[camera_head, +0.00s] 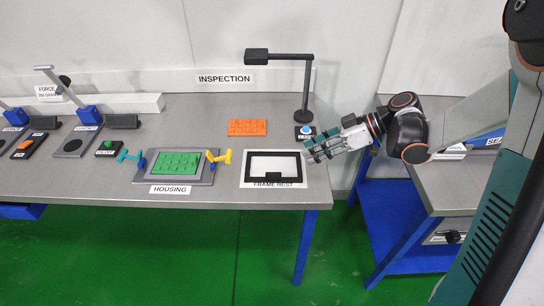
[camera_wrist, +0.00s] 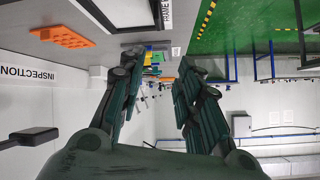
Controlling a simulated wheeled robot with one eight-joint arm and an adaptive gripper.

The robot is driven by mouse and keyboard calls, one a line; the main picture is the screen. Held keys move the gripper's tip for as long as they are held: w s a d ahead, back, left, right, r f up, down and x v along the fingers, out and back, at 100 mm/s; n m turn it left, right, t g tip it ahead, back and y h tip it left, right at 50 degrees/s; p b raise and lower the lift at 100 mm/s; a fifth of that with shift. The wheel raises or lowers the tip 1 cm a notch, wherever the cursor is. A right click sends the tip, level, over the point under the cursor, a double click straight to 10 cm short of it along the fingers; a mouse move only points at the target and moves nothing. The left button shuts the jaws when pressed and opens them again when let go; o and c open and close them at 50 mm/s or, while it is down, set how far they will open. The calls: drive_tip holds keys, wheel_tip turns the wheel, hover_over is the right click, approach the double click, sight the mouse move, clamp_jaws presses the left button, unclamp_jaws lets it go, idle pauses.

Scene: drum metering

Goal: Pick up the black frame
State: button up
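The black frame (camera_head: 273,179) lies flat on the white frame rest at the right end of the inspection table, with a small dark tab on its near side. Part of it shows at the top of the wrist view (camera_wrist: 114,29). My gripper (camera_head: 312,150) is to the right of the frame, apart from it, with its fingers pointing left. In the wrist view my gripper (camera_wrist: 158,68) has its two fingers spread with nothing between them. The frame lies outside the finger gap there.
An orange block plate (camera_head: 247,127) lies behind the frame. A lamp-like stand (camera_head: 306,85) with a blue button rises behind my gripper. The housing (camera_head: 176,163) with teal and yellow clamps is to the left. The table's right edge (camera_head: 325,190) is close by.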

drive_tip(key=f+n, duration=0.1)
drive_tip(key=w+d+f+n+y, duration=0.1)
drive_tip(key=f, duration=0.1)
drive_tip(key=f+n+y, duration=0.1)
drive_tip(key=f, duration=0.1)
drive_tip(key=shift+w+d+f+n+g+b, duration=0.1)
drive_tip(key=shift+w+d+n+g+b, duration=0.05)
drive_tip(key=shift+w+n+g+b, duration=0.25)
drive_tip(key=shift+a+f+y, duration=0.2)
drive_tip(key=shift+a+y, duration=0.1)
drive_tip(key=b, duration=0.2)
approach(272, 173)
drive_tip(key=x, duration=0.4)
drive_tip(key=shift+w+a+r, duration=0.15)
drive_tip(key=shift+w+a, duration=0.15)
drive_tip(key=shift+w, duration=0.05)
drive_tip(key=b+x, duration=0.2)
drive_tip(key=x, duration=0.3)
drive_tip(key=shift+s+f+b, duration=0.3)
drive_tip(key=shift+s+b, duration=0.05)
drive_tip(key=shift+b, duration=0.05)
clamp_jaws()
